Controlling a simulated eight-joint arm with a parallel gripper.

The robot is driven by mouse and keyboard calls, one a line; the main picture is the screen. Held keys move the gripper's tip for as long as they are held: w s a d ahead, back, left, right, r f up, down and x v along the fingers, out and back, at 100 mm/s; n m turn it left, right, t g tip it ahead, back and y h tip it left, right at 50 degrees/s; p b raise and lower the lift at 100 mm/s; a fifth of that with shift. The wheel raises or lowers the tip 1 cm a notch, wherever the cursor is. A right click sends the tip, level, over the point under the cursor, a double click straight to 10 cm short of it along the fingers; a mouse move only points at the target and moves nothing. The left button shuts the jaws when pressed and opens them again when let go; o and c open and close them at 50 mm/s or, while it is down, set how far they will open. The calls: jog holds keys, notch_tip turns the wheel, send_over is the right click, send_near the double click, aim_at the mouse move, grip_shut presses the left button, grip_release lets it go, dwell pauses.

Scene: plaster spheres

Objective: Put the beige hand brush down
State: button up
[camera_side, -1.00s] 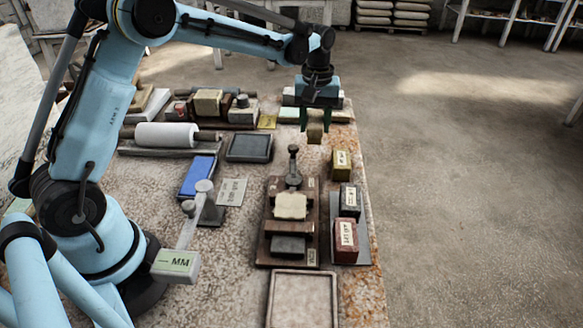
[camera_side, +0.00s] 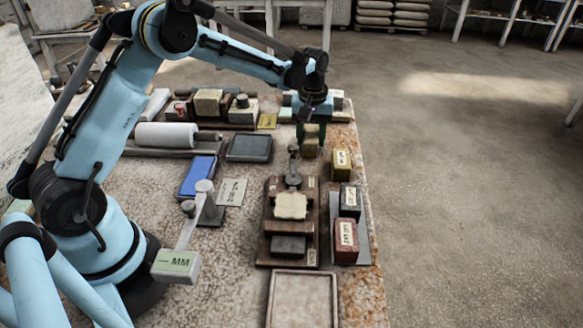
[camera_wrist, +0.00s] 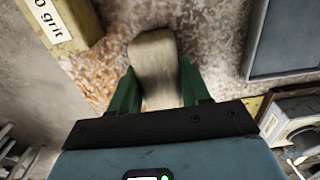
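The beige hand brush (camera_side: 310,148) is between the two green fingers of my gripper (camera_side: 311,137), near the far right part of the worktable. In the wrist view the brush (camera_wrist: 156,60) extends forward from between the fingers of my gripper (camera_wrist: 160,88), which flank it on both sides. The gripper looks shut on it. The brush is low over the table top; I cannot tell whether its lower end touches the surface.
A yellow grit block (camera_side: 341,163) stands close to the right, with a black block (camera_side: 349,198) and a red block (camera_side: 346,238) nearer. A dark framed pad (camera_side: 249,148) lies to the left. A brown wooden stand (camera_side: 268,246) is in front. The table's right edge is close.

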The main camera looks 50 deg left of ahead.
aim_at(311, 133)
jog(key=o, duration=0.5)
jog(key=shift+c, duration=0.2)
notch_tip(311, 133, up, 12)
jog(key=s+d+r+m+t, duration=0.2)
jog(key=s+r+m, duration=0.1)
jog(key=s+r, duration=0.25)
jog(key=s+d+f+m+t, duration=0.1)
jog(key=s+f+m+t, duration=0.1)
jog(key=s, duration=0.6)
jog(key=s+d+f+m+t, duration=0.2)
jog(key=s+m+t, duration=0.1)
jog(key=s, duration=0.4)
jog(key=shift+s+d+f+m, duration=0.3)
jog(key=shift+s+f+m, duration=0.1)
jog(key=shift+m, duration=0.1)
